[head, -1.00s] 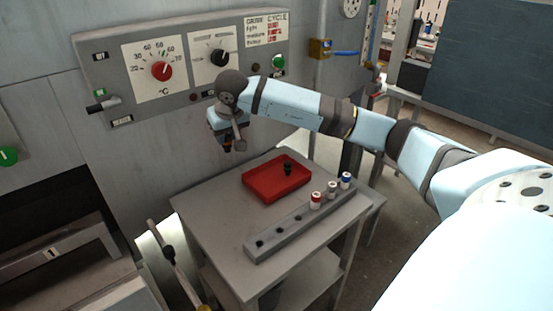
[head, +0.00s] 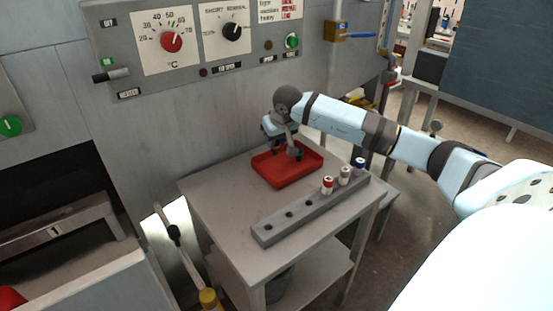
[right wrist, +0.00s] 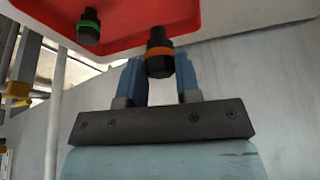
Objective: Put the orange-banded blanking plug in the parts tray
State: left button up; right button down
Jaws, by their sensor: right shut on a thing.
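The red parts tray (head: 262,172) lies on the grey table. My right gripper (head: 283,148) is over its far part, pointing down. In the right wrist view, my right gripper (right wrist: 159,68) is shut on the black blanking plug with an orange band (right wrist: 159,47), held between two blue fingers. The tray's red wall and floor (right wrist: 120,12) show behind the plug there. I cannot tell whether the held plug touches the tray. In the head view it is mostly hidden by the gripper. My left gripper is not in view.
A green-banded black plug (right wrist: 89,27) stands in the tray, close to my gripper. A grey rack (head: 300,217) in front holds red, white and blue-topped cylinders at its right end, with empty holes at left. A control panel (head: 190,45) is behind.

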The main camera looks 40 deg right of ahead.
notch_tip(320, 180, down, 7)
jog(key=shift+r, duration=0.3)
jog(key=shift+b, duration=0.3)
jog(key=shift+f, duration=0.2)
jog(key=c, duration=0.8)
grip_release()
jog(key=shift+r, duration=0.15)
